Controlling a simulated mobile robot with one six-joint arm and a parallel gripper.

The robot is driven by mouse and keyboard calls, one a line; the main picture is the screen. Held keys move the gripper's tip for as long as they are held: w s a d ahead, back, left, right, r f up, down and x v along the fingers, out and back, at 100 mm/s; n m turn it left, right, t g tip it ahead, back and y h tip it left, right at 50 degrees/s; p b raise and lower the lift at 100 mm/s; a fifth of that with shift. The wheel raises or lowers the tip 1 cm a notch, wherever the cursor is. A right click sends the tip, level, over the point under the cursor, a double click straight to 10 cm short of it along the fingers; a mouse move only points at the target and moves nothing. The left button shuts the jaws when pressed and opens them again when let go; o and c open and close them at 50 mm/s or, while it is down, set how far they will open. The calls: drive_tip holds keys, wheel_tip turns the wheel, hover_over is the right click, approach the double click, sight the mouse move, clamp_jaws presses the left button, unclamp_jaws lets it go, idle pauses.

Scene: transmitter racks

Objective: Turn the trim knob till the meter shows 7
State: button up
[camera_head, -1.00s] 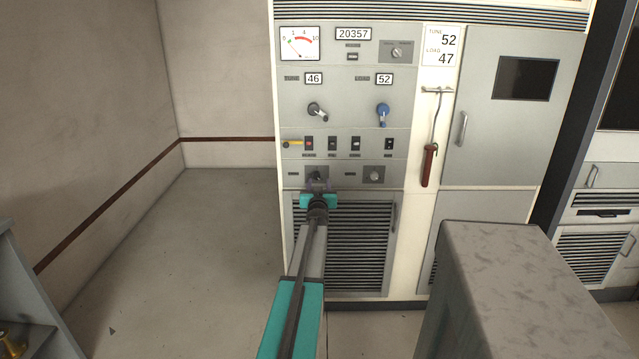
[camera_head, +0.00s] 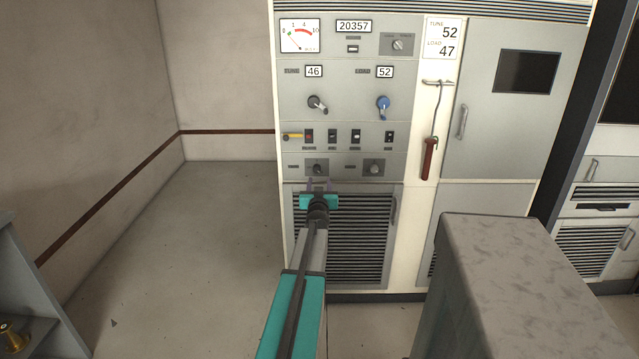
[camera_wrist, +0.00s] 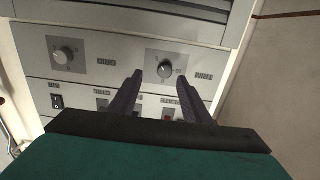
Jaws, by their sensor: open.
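The meter (camera_head: 300,36) is at the upper left of the cabinet front. Its needle leans to the left, toward the low end of the scale; the exact reading is too small to tell. The lower panel has two knobs: a dark left knob (camera_head: 317,168) and a right knob (camera_head: 374,168). My gripper (camera_head: 320,184) is open and empty, just below the left knob in the head view. In the wrist view, which is upside down, that knob (camera_wrist: 165,68) shows between the fingertips (camera_wrist: 162,77), apparently untouched.
A row of switches (camera_head: 332,136) is above the knobs, with tune and load cranks (camera_head: 317,104) higher up. A louvred door (camera_head: 350,225) is below. A hook with a red-brown handle (camera_head: 428,158) hangs at right. A grey block (camera_head: 500,240) stands at front right. The left floor is clear.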

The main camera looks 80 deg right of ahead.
drive_tip(key=s+a, duration=0.1)
drive_tip(key=a, duration=0.7)
drive_tip(key=shift+a+p, duration=0.4)
drive_tip(key=shift+p, duration=0.05)
idle(0.8)
idle(0.5)
drive_tip(key=shift+a, duration=0.1)
drive_tip(key=a+p, duration=0.2)
drive_tip(key=a, duration=0.6)
drive_tip(key=shift+s+a+r, duration=0.15)
drive_tip(key=shift+s+a, duration=0.05)
drive_tip(key=shift+s, duration=0.25)
drive_tip(key=shift+a+p, duration=0.25)
drive_tip(key=shift+p, duration=0.8)
drive_tip(key=a+p, duration=0.1)
drive_tip(key=p, duration=0.2)
drive_tip(key=a+p, duration=0.1)
drive_tip(key=p, duration=0.2)
drive_tip(key=shift+s, duration=0.25)
